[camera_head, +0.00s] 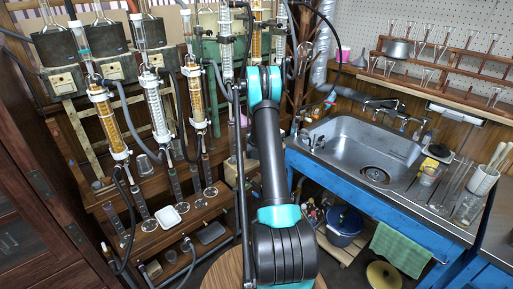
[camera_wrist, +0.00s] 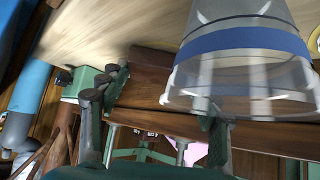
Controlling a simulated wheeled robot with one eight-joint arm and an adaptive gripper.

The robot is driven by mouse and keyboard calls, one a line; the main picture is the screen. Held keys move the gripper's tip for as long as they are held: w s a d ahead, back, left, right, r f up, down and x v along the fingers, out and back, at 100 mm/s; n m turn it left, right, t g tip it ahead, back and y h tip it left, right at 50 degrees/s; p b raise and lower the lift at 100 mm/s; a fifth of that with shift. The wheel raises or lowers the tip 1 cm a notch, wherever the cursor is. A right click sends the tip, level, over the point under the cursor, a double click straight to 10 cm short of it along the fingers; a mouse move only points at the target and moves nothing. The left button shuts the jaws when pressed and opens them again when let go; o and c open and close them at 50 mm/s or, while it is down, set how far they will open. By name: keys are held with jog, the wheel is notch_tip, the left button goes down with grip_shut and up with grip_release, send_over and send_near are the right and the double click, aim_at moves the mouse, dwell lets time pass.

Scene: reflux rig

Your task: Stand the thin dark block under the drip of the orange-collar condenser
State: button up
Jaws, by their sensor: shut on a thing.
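My gripper (camera_wrist: 160,108) shows in the wrist view, its fingers apart around a dark brown wooden piece (camera_wrist: 138,84), which looks like the thin dark block. A clear glass vessel with a blue band (camera_wrist: 245,42) covers part of the right finger and of the brown piece, so the contact there is hidden. In the head view my arm hides the gripper. Several condensers stand on the rig, among them an amber one (camera_head: 108,122), a clear one (camera_head: 155,108) and another amber one (camera_head: 195,95). I cannot make out which has the orange collar.
A pale wooden surface (camera_wrist: 110,25) lies close to the gripper in the wrist view. Hoses and rods crowd the wooden rig. A steel sink (camera_head: 350,145) in a blue bench stands right, with glassware at its far end.

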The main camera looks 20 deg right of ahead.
jog(key=o, duration=1.2)
jog(key=shift+f, duration=0.1)
